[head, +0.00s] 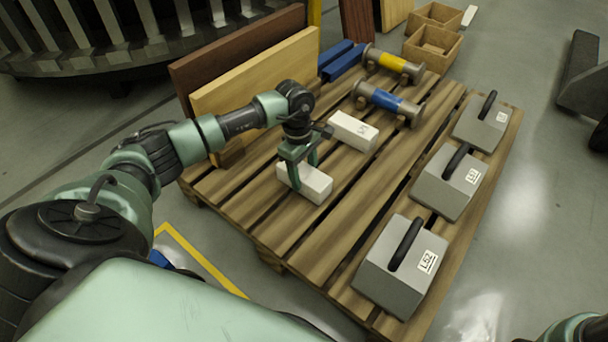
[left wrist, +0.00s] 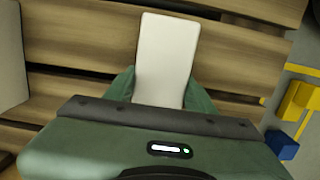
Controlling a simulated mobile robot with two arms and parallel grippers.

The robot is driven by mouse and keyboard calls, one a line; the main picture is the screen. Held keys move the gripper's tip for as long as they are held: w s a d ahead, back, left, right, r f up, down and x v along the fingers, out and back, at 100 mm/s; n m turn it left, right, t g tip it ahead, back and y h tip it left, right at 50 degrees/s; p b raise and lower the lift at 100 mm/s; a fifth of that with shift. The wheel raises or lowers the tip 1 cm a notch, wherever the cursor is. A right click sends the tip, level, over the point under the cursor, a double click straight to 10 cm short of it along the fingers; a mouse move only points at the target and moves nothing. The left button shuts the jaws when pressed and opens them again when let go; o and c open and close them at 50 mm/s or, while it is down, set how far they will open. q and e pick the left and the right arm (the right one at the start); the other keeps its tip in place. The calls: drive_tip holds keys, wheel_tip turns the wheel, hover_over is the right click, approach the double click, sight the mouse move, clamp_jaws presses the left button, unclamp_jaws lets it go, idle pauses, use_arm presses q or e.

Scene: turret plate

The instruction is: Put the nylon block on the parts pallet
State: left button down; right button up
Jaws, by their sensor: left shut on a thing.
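A white nylon block (head: 312,187) is at the near left part of the wooden parts pallet (head: 262,217). My left gripper (head: 303,172) points down over it and is shut on it, with a finger on each side. In the left wrist view the white block (left wrist: 167,55) stands out between the green fingers, over the pallet slats (left wrist: 85,45). The block looks at or just above the slats; I cannot tell if it touches them. A second white block (head: 353,131) with a label lies behind it on the pallet. My right gripper is not in view.
Grey weights with black handles (head: 402,268) line the pallet's right side. Cylinders with blue (head: 387,101) and yellow bands lie at the back. Wooden boards (head: 262,75) stand along the far left edge. Bare slats lie between the held block and the weights.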

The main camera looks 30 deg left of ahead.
use_arm(q)
drive_tip(key=c, duration=0.5)
unclamp_jaws()
